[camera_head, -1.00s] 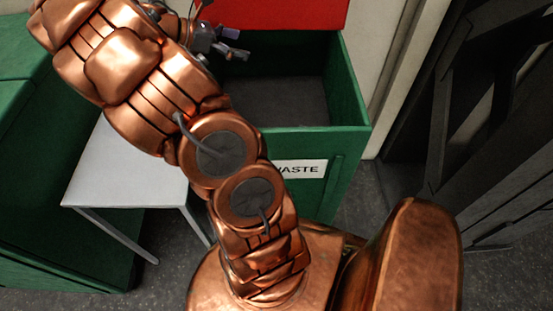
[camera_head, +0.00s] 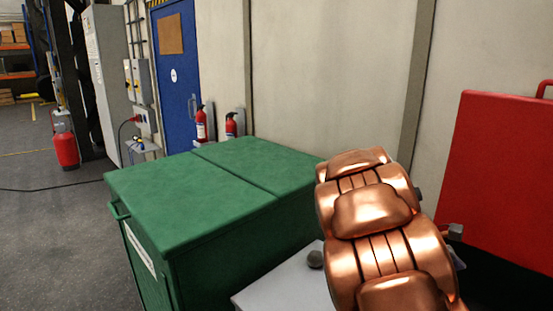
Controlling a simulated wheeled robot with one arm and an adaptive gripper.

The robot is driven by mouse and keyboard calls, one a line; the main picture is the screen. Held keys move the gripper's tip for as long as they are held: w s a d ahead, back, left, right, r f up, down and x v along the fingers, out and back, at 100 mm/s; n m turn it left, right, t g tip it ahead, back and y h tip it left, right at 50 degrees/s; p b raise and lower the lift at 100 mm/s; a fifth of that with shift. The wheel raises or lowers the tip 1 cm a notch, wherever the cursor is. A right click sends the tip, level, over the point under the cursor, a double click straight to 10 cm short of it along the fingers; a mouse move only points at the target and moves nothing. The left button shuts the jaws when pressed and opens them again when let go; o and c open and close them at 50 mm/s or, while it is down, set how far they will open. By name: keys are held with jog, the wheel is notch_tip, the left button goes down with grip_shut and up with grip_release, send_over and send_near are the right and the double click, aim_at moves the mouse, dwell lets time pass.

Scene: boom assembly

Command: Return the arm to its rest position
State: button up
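My copper arm (camera_head: 375,235) rises from the bottom right of the head view. My gripper (camera_head: 457,245) shows only in part at the arm's right edge, in front of the red lid. Two grey finger ends stick out there with a gap between them, and nothing shows between them. The rest of the gripper is hidden behind the arm.
A red raised lid (camera_head: 500,180) stands right of my gripper, against the wall. A green closed bin (camera_head: 200,205) is left of the arm. A white table (camera_head: 285,287) with a small dark round object (camera_head: 315,259) lies between. Fire extinguishers (camera_head: 201,124) and open floor are further left.

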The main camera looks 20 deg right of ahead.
jog(key=s+a+f+m+t+y, duration=0.2)
jog(key=s+a, duration=0.1)
jog(key=a, duration=0.8)
jog(key=s+a+f+m+t+y, duration=0.2)
jog(key=s+a, duration=0.1)
jog(key=a, duration=0.8)
jog(key=s+a+f+m+t+y, duration=0.1)
jog(key=s+a+f+t+y, duration=0.1)
jog(key=a, duration=0.9)
jog(key=shift+s+a+m+y, duration=0.4)
jog(key=shift+s+y, duration=0.1)
jog(key=shift+s, duration=0.5)
